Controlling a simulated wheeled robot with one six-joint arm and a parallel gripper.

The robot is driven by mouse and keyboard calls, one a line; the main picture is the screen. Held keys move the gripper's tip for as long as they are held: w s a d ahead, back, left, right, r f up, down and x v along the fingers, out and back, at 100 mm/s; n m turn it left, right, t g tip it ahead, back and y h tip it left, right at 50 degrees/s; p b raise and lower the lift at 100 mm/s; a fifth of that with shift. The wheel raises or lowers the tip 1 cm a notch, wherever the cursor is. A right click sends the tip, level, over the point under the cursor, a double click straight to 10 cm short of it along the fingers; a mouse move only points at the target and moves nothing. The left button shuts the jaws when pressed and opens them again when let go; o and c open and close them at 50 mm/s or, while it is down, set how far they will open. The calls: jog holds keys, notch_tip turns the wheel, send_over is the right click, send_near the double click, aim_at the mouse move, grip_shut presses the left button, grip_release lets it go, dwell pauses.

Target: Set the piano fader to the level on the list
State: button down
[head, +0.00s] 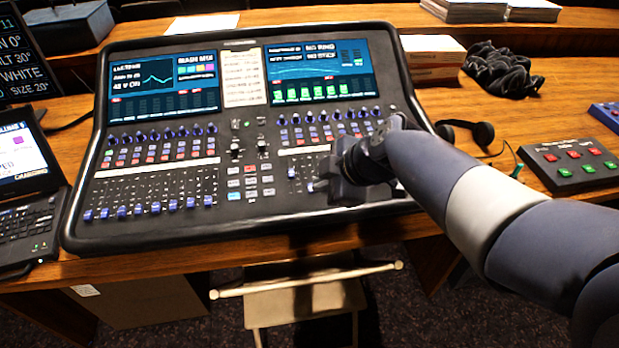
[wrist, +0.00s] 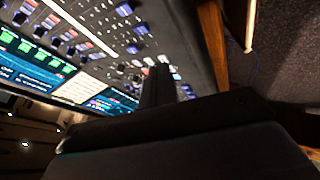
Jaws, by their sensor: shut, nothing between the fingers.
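The mixing desk (head: 240,226) lies on the wooden table, and its controls also show in the wrist view (wrist: 150,30). Blue fader caps (head: 138,210) stand in a row at the front of the left bank. The right fader bank (head: 303,165) is partly hidden by my gripper and arm. A paper list (head: 243,78) sits between the two screens; its writing is too small to read. My gripper (head: 328,190) is shut and empty, low over the right bank; its fingers also show in the wrist view (wrist: 158,85). Which fader is the piano's cannot be read.
A laptop (head: 30,225) stands at the left. A button box (head: 570,165), headphones (head: 470,130), black cloth (head: 500,70) and a white-topped box (head: 432,58) lie at the right. A stool (head: 300,300) stands below the front edge.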

aim_at(290, 183)
jog(key=x, duration=0.9)
jog(key=shift+w+a+f, duration=0.1)
jog(key=shift+a+f, duration=0.1)
jog(key=shift+f, duration=0.15)
jog(key=w+p, duration=0.2)
jog(key=w, duration=0.1)
jog(key=shift+a+r, duration=0.2)
jog(key=shift+a, duration=0.2)
jog(key=shift+w+a, duration=0.15)
jog(key=shift+w, duration=0.35)
